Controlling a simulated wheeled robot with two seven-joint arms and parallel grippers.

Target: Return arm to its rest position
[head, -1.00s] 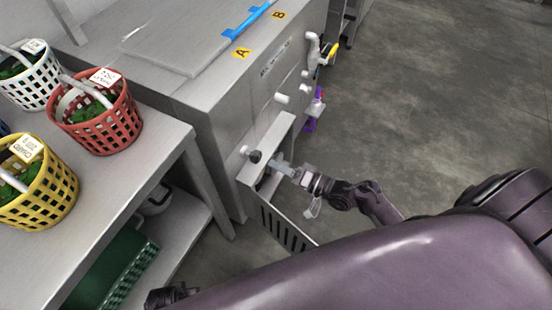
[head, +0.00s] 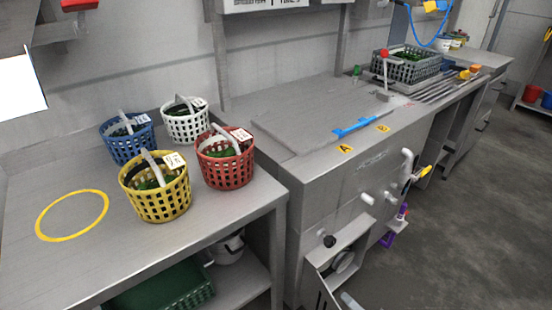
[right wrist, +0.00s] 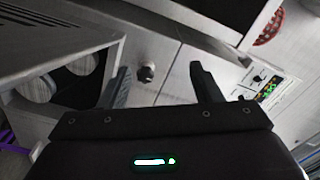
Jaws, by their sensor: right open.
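My right gripper (head: 350,301) barely shows at the bottom edge of the head view, beside the open compartment of the steel washing unit (head: 345,200). In the right wrist view the fingers of my right gripper (right wrist: 161,84) are spread with nothing between the tips. A dark round knob (right wrist: 146,73) on a pale panel shows behind the gap. Contact with the unit cannot be told. Most of my right arm is outside the head view. My left gripper is not in view.
Yellow (head: 158,200), red (head: 226,172), blue (head: 128,147) and white (head: 186,127) baskets stand on the left steel table (head: 85,265). A grey crate (head: 405,70) stands farther back. Floor at right is clear.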

